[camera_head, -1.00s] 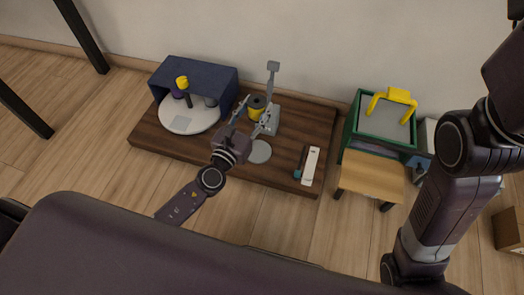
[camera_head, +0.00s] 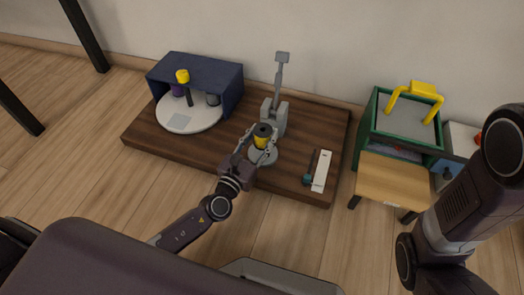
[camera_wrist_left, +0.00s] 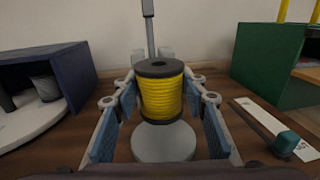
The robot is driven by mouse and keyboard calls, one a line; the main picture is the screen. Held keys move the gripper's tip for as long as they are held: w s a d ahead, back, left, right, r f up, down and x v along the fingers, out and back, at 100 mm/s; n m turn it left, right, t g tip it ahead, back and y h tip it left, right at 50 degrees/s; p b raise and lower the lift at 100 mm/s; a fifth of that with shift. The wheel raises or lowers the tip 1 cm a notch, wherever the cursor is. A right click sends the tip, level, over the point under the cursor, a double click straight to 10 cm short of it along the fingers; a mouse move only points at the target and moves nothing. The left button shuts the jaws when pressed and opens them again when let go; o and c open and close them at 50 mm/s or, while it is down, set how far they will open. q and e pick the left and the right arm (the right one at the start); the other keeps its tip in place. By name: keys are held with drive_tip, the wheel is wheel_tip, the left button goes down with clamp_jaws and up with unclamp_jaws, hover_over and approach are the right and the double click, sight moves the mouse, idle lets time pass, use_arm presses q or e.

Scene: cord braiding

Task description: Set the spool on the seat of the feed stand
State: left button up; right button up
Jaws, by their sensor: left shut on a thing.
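The spool (camera_head: 262,138) is yellow with dark ends and stands upright between the fingers of my left gripper (camera_head: 260,148). It also shows in the left wrist view (camera_wrist_left: 161,95), with the gripper shut on its sides. Directly below is a round grey disc (camera_wrist_left: 163,143), which looks like the feed stand's seat; it also shows in the head view (camera_head: 268,158). I cannot tell whether the spool's underside touches it. My right gripper is out of view; only part of that arm shows at the right.
A grey lever device (camera_head: 275,117) with a tall upright stands just behind. On the wooden board (camera_head: 220,148) are a blue housing (camera_head: 215,75) with a white turntable (camera_head: 188,117) at left and a white strip (camera_head: 322,172) at right. A green box (camera_head: 372,125) stands further right.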

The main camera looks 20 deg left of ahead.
sight(262, 146)
use_arm(q)
drive_tip(key=shift+f+b, duration=1.8)
drive_tip(key=shift+f, duration=0.5)
drive_tip(key=shift+r, duration=0.1)
drive_tip(key=o, duration=1.2)
